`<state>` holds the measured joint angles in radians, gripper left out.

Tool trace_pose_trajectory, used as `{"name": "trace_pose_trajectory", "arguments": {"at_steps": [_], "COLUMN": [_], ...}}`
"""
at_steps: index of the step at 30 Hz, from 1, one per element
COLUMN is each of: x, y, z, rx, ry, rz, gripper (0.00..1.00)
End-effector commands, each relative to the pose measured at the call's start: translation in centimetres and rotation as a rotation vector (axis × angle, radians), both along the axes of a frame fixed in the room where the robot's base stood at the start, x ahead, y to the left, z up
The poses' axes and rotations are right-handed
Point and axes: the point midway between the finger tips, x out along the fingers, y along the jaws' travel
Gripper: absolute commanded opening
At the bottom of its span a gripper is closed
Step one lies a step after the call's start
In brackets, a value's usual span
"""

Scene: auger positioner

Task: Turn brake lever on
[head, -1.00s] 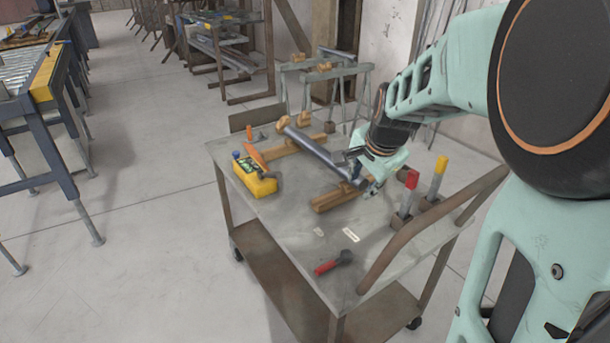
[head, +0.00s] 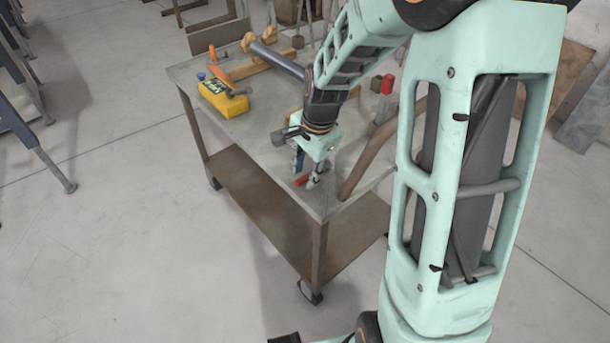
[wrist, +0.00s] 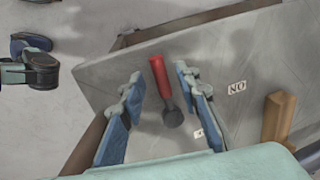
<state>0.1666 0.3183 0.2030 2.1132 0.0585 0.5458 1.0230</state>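The brake lever (wrist: 159,75) has a red handle and a dark round end. It is at the tabletop near the front edge of the metal cart (head: 262,125). In the wrist view its handle points up and its dark end is lower. My gripper (wrist: 158,76) is open, with one blue-padded finger on each side of the lever and gaps between. In the head view, my gripper (head: 308,172) is low over the front corner of the cart and hides most of the lever; a bit of red (head: 302,181) shows. A white label (wrist: 237,87) reads ON upside down.
A second label (wrist: 199,133) is partly hidden by a finger. A wooden block (wrist: 279,115) lies to the right. A yellow box (head: 223,98) and a metal tube (head: 277,61) are farther back.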

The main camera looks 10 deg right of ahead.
Motion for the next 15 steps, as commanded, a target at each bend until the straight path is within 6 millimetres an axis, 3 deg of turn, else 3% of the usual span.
{"name": "trace_pose_trajectory", "arguments": {"at_steps": [11, 15], "x": [0.17, 0.16], "y": [0.11, 0.10], "z": [-0.72, -0.71], "rx": [0.000, 0.000], "ry": [-0.002, -0.002], "rz": [0.000, 0.000], "gripper": [0.30, 0.17]}}
